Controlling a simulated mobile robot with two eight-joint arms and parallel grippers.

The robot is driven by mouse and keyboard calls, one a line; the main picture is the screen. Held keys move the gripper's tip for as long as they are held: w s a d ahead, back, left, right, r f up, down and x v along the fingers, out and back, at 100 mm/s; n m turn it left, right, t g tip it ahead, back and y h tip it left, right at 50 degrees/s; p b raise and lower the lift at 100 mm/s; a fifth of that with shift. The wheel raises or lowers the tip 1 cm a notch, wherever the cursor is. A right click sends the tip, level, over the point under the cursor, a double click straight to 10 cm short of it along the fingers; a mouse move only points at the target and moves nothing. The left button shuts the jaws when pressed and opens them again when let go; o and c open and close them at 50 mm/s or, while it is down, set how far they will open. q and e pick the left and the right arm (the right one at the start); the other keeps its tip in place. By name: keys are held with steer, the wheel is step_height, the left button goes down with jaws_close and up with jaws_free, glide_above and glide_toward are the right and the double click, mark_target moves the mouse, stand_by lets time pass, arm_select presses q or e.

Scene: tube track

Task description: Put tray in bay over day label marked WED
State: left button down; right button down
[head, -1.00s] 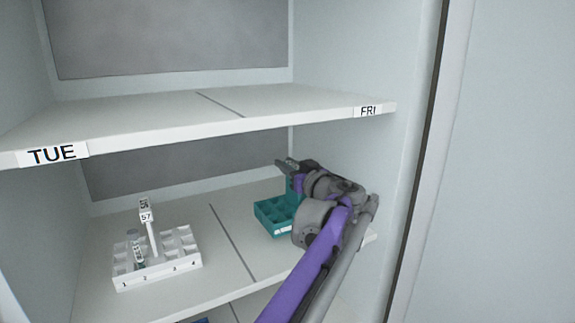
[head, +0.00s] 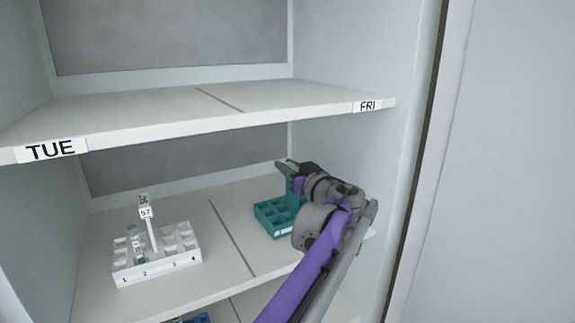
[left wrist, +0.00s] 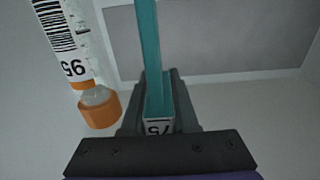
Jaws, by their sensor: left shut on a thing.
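A teal compartment tray (head: 277,217) is in the right bay of the shelf below the TUE and FRI labels. I cannot tell whether it rests on the shelf or hangs just above it. My left gripper (head: 286,168) is shut on the tray's upright teal post, hiding part of it. In the left wrist view the teal post (left wrist: 150,40) runs between the gripper's fingers, with a small number tag at its end. A tube with an orange cap (left wrist: 100,110) and a barcode label shows beside the post. No WED label is in view. My right gripper is not in view.
A white numbered rack (head: 157,263) with a tagged post and a tube stands in the left bay of the same shelf. The upper shelf (head: 215,101), labelled TUE (head: 50,150) and FRI (head: 367,106), is empty where visible. The cabinet's right wall is close to my arm.

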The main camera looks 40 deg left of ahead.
arm_select(q)
steer(key=c, duration=0.6)
jaws_free()
steer(key=v, duration=1.1)
steer(key=shift+b, duration=0.35)
steer(key=shift+f, duration=0.15)
